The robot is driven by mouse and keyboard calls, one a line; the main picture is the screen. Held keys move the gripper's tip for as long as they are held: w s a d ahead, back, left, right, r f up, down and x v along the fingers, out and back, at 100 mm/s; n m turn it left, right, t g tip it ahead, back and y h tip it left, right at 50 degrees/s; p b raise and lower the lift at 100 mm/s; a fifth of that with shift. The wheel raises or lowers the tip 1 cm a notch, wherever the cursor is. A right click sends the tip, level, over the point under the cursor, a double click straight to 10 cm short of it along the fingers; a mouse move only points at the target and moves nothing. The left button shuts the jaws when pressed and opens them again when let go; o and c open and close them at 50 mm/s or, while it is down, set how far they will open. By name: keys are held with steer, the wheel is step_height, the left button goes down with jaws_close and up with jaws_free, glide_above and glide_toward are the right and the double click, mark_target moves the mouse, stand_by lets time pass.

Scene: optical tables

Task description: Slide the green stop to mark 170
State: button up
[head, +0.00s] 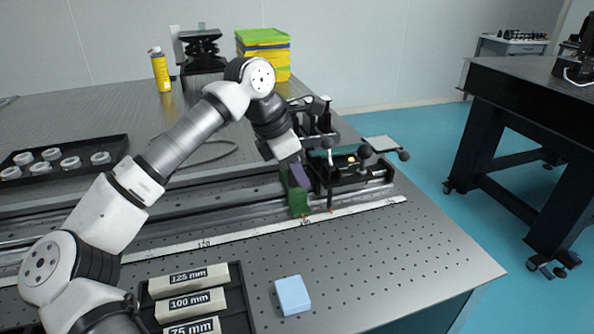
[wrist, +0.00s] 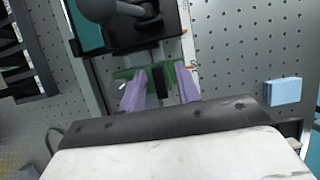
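The green stop (head: 299,203) stands on the rail beside the white scale strip (head: 255,228), left of a dark carriage. My gripper (head: 297,177) is down at the stop, its purple fingers overlapping the stop's upper part. In the wrist view the two purple fingers of my gripper (wrist: 160,78) stand apart, with the green stop (wrist: 151,72) and a dark patch between and behind them. Whether the fingers press on the stop is not clear. A small red mark shows at the stop's foot, near the scale.
The dark carriage (head: 345,175) with black knobs sits just right of the stop. A light blue block (head: 292,295) lies on the front of the table. A black tray of labelled blocks (head: 190,302) is at front left. A tray of rings (head: 62,158) is far left.

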steer(key=shift+f, duration=0.1)
jaws_close()
stand_by(0.5)
